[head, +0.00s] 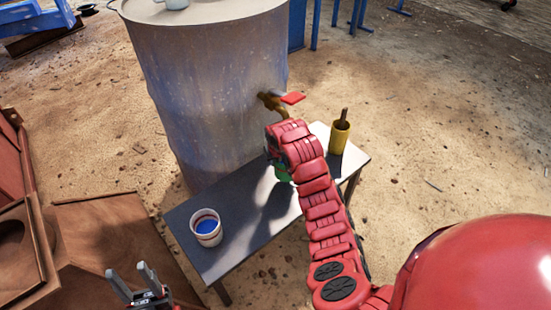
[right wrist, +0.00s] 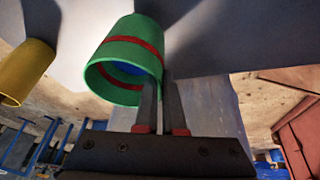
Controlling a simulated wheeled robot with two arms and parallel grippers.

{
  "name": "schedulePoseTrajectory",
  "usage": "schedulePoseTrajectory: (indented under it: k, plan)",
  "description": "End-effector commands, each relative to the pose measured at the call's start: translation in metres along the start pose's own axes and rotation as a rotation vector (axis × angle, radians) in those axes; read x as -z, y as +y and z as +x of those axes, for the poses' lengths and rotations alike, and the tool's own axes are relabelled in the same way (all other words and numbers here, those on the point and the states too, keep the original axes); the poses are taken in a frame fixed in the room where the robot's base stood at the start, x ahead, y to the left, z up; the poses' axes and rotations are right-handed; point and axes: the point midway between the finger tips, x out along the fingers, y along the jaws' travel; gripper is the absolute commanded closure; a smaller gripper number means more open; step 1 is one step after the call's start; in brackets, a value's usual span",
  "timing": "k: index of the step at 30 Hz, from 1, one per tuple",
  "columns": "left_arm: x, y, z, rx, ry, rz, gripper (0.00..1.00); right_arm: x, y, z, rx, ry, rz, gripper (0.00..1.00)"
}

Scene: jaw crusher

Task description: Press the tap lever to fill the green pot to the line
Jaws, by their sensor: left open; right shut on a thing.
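The green pot (right wrist: 118,52) has a red line around it and shows blue inside its mouth in the right wrist view. My right gripper (right wrist: 160,82) is shut on the pot's side near the rim. In the head view only a sliver of the green pot (head: 282,174) shows below my right arm, which hides the rest and the gripper. The brass tap (head: 270,101) with its red lever (head: 293,98) juts from the drum just above my right wrist. Whether water runs is hidden. My left gripper (head: 140,286) is open and empty, low at the left.
A grey drum (head: 215,85) stands behind the narrow table (head: 190,209). A white cup with blue inside (head: 207,238) stands at the table's left end, a yellow cup with a brown stick (head: 339,137) at its right end. Brown wooden pieces (head: 110,235) lie at left.

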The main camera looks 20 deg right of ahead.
Motion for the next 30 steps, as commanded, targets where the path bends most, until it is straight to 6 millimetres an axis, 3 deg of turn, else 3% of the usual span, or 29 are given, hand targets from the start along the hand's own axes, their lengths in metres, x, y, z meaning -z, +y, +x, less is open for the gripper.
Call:
schedulePoseTrajectory:
  k: [6,15,20,26,30]
  plan:
    - [-0.002,0.001,-0.013,0.000,0.000,0.000,0.50,0.029,0.009,0.017,0.001,0.001,0.004,1.00]
    - [-0.003,0.001,-0.020,-0.004,0.003,0.001,0.50,0.053,0.018,0.029,0.001,0.002,0.003,1.00]
    - [-0.003,0.001,-0.023,-0.007,0.005,0.002,0.50,0.052,0.018,0.034,0.001,-0.001,-0.001,1.00]
    - [-0.003,0.002,-0.036,-0.026,0.018,0.008,0.50,0.041,0.017,0.061,-0.001,-0.001,-0.001,1.00]
    - [-0.002,0.001,-0.034,-0.028,0.021,0.009,0.50,0.041,0.017,0.062,-0.002,0.002,0.000,1.00]
